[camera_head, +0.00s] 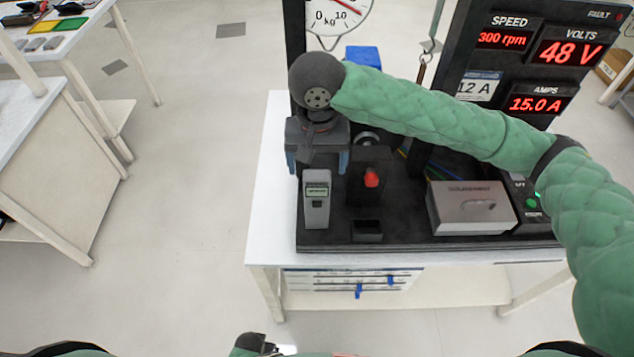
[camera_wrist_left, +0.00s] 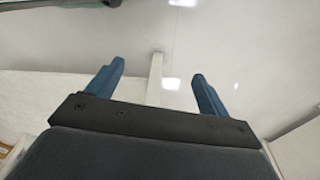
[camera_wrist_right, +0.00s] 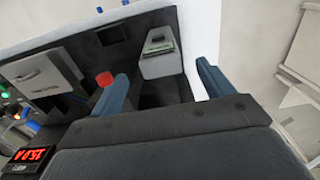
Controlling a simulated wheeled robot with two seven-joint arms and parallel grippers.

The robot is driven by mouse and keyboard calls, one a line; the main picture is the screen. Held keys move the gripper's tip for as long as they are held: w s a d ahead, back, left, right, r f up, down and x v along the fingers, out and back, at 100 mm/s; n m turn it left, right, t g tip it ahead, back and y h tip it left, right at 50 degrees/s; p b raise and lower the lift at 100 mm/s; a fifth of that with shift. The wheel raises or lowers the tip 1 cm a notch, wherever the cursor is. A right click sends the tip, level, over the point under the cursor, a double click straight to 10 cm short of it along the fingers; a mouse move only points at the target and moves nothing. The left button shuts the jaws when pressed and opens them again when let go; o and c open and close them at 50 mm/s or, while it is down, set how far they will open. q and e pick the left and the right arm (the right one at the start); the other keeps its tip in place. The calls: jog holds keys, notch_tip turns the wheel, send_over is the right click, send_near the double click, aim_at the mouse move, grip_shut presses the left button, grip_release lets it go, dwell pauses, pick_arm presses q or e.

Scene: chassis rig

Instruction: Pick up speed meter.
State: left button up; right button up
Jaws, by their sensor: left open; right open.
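The speed meter (camera_head: 317,198) is a small grey handheld device with a greenish display. It stands at the front left of the black rig base in the head view. It also shows in the right wrist view (camera_wrist_right: 159,55), beyond and between the fingertips. My right gripper (camera_head: 318,168) is open, just above and behind the meter in the head view, its blue fingers pointing down. Its fingers also show in the right wrist view (camera_wrist_right: 163,82), with nothing held between them. My left gripper (camera_wrist_left: 160,75) is open and empty in the left wrist view, away from the rig.
A black block with a red knob (camera_head: 371,178) stands close right of the meter. A grey box (camera_head: 470,207) sits further right on the black base (camera_head: 400,238). A dial scale (camera_head: 338,15) and a panel with red readouts (camera_head: 530,60) rise behind.

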aim_at(317, 185)
jog(key=shift+w+f, duration=0.2)
jog(key=shift+w, duration=0.25)
jog(key=shift+w+f, duration=0.15)
jog(key=shift+f, duration=0.05)
jog(key=shift+s+f+p, duration=0.4)
jog(key=shift+s+f, duration=0.05)
jog(key=shift+f, duration=0.7)
notch_tip(317, 185, down, 4)
jog(key=shift+s+r+p, duration=0.1)
jog(key=shift+r+p, duration=0.15)
jog(key=shift+p, duration=0.75)
jog(key=shift+f, duration=0.6)
jog(key=c, duration=1.5)
pick_arm(q)
notch_tip(317, 185, down, 6)
jog(key=s+a, duration=0.1)
jog(key=a, duration=0.1)
jog(key=shift+s+a, duration=0.15)
jog(key=shift+s, duration=0.1)
pick_arm(e)
jog(key=shift+r, duration=0.1)
